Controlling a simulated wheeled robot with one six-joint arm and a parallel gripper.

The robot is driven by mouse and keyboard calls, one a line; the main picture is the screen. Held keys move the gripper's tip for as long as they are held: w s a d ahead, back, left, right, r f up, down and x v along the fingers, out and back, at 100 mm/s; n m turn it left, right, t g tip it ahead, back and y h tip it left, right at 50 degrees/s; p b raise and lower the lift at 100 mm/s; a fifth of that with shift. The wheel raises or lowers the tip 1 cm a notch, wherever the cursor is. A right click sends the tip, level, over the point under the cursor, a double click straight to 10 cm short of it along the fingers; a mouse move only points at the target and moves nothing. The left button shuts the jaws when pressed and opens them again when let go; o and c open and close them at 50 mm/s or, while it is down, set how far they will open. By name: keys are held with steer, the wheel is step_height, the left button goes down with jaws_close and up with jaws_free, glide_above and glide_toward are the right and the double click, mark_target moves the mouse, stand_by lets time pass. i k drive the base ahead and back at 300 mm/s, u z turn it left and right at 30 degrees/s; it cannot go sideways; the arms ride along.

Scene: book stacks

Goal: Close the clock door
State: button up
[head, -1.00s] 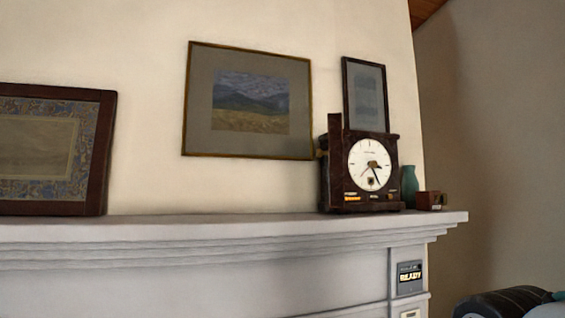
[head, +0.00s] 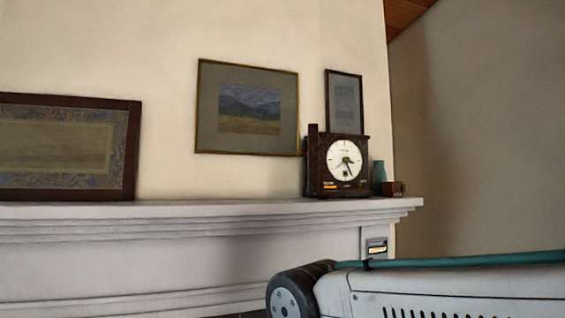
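The dark wooden clock (head: 336,186) stands upright on the mantel shelf, right of centre in the head view. Its round white face (head: 345,160) is uncovered and shows black hands. A narrow dark upright panel (head: 313,158) stands at the clock's left edge and rises above its top. It looks like the clock door seen nearly edge-on, standing open, but its exact angle is hard to tell. My gripper is not in view. Only part of my arm shows at the bottom right, in front of and below the mantel.
The pale mantel shelf (head: 230,209) bears a teal vase (head: 379,177) and a small brown box (head: 392,188) right of the clock. A small framed picture (head: 344,98) is behind the clock. A landscape picture (head: 248,107) and a wide ornate frame (head: 65,147) are left. The shelf between is bare.

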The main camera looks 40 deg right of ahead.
mark_target(313, 134)
steer(key=z, duration=0.35)
steer(key=i, duration=0.9)
steer(key=z, duration=0.8)
steer(key=k, duration=1)
steer(key=u, duration=1.75)
steer(key=i, duration=1.25)
steer(key=z, duration=1.95)
